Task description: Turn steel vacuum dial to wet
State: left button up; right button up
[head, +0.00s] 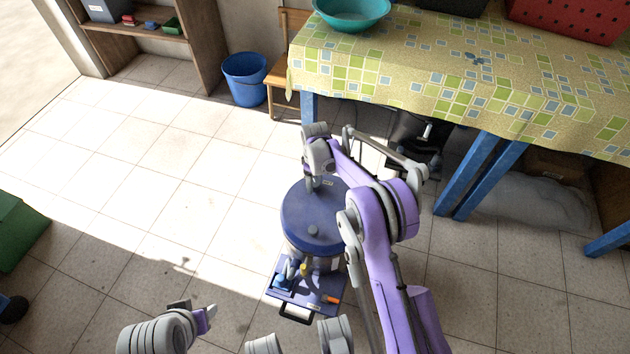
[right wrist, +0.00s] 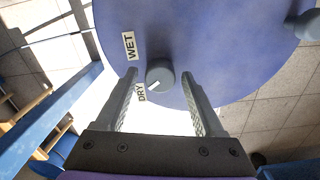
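The vacuum (head: 300,228) stands on the floor with a round blue lid and a steel body under it. In the right wrist view the grey dial (right wrist: 160,73) sits on the blue lid (right wrist: 215,35). A WET label (right wrist: 129,46) and a DRY label (right wrist: 141,92) are beside it, and the dial's white mark points toward DRY. My right gripper (right wrist: 159,82) is open over the lid, its fingers on either side of the dial; contact cannot be told. In the head view this gripper (head: 313,186) hides the dial. My left gripper (head: 196,312) is low at the left, away from the vacuum.
A small blue tray (head: 318,299) with fittings is at the vacuum's near side. A table with a patterned cloth (head: 430,75) and blue legs (head: 478,170) stands behind. A blue bucket (head: 245,80) and a wooden shelf (head: 205,45) are at back left.

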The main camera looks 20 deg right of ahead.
grip_shut()
jog(key=shift+m, duration=0.3)
jog(key=m+b, duration=0.1)
jog(key=m, duration=0.1)
jog(key=shift+m, duration=0.4)
jog(key=m, duration=0.3)
jog(key=shift+m+b, duration=0.3)
jog(key=shift+b, duration=0.05)
jog(key=m, duration=0.3)
jog(key=shift+m, duration=0.3)
jog(key=shift+m+b, duration=0.4)
jog(key=shift+m, duration=1.2)
